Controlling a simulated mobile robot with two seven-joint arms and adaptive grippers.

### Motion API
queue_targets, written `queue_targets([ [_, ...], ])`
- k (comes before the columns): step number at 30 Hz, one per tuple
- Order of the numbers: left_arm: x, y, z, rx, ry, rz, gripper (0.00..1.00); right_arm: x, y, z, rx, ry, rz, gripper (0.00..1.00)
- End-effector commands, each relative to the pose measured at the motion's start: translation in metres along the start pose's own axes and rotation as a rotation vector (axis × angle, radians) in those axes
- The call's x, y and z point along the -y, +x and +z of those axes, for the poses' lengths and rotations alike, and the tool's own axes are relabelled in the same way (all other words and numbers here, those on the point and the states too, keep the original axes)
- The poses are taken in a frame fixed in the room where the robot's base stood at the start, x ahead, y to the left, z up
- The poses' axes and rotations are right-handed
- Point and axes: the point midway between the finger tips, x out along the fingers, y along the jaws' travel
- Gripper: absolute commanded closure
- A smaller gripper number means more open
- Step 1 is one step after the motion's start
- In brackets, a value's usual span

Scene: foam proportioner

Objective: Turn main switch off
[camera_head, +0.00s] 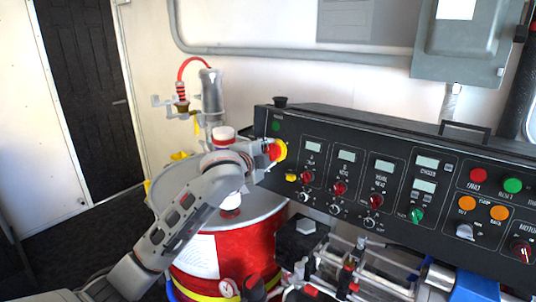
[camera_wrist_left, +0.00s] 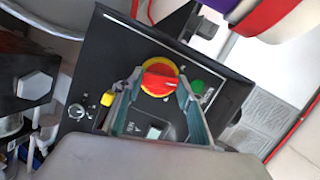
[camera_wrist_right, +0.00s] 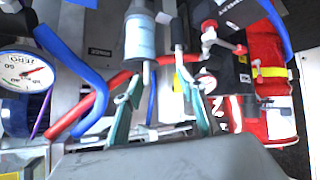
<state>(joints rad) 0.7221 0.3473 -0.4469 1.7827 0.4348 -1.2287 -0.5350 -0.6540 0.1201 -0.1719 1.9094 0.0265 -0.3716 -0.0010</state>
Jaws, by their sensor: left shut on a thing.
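The main switch is a red rotary knob on a yellow round plate (camera_head: 281,150) at the left end of the black control panel. In the left wrist view the red knob (camera_wrist_left: 158,84) lies between my fingertips, with its yellow plate behind. My left gripper (camera_head: 266,151) reaches the panel from the left and is shut on the red knob; its body hides part of the switch in the head view. My right gripper (camera_wrist_right: 163,98) has its fingers apart, with nothing seen gripped, among hoses and pipes. I cannot pick it out in the head view.
The black panel (camera_head: 330,215) carries several knobs, displays and coloured buttons. A green button (camera_wrist_left: 198,87) sits beside the switch, and a small yellow part (camera_wrist_left: 107,99) is near one finger. A red drum (camera_head: 240,250) stands under my left arm. Blue and red hoses (camera_wrist_right: 90,95) crowd my right gripper.

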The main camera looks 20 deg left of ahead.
Motion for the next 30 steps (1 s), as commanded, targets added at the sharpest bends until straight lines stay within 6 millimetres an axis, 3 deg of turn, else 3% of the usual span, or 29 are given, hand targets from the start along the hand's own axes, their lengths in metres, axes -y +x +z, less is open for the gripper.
queue_targets([
  [15,0.0014,0.0003,-0.0003,-0.001,-0.399,0.104,0.84,0.0002,-0.0001,0.0000,0.000,0.001,0.000,0.60],
  [30,0.0016,0.0004,0.0005,0.000,-0.524,0.137,0.84,0.0001,-0.0001,0.0001,0.000,0.001,0.000,0.60],
])
